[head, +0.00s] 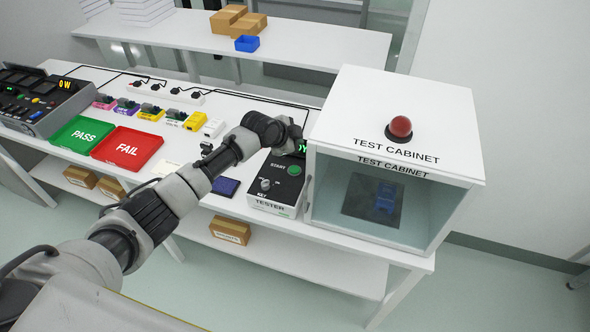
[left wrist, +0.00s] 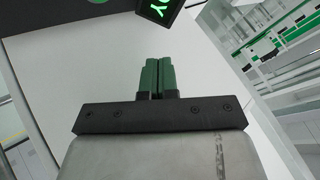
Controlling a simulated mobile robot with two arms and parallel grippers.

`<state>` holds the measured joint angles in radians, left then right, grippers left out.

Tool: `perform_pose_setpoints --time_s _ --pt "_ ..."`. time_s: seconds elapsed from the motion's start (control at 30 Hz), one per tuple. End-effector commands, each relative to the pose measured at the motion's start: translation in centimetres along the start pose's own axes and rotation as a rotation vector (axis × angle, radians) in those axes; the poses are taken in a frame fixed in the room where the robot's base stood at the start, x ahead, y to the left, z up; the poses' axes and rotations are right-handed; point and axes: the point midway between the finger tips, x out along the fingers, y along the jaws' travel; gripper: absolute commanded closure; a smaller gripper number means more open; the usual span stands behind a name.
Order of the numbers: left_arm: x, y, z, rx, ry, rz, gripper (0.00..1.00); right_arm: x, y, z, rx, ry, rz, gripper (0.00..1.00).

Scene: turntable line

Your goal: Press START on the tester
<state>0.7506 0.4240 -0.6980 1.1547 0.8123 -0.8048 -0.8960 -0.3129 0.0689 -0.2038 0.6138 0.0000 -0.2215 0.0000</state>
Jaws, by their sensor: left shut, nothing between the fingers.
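The tester (head: 262,188) is a dark-topped box with a white front on the table, just left of the test cabinet. Its green START button (head: 294,170) shows clear of my arm, with a key switch to its lower left. My left gripper (head: 296,134) is above the back of the tester, beyond the START button, and partly covers the small display with green letters. In the left wrist view its green fingers (left wrist: 158,77) are shut together and empty. The tester's dark display (left wrist: 156,10) shows at the top edge there. My right gripper is not in view.
A green PASS tray (head: 70,146), a red FAIL tray (head: 108,157) and several small coloured parts lie left of my arm.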

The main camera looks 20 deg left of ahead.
Motion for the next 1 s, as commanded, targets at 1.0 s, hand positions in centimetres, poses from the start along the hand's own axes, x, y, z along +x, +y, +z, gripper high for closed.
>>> perform_pose_setpoints --time_s 1.0 --pt "5.7 4.2 4.1 0.0 0.0 0.001 1.0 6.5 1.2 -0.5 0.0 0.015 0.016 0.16"
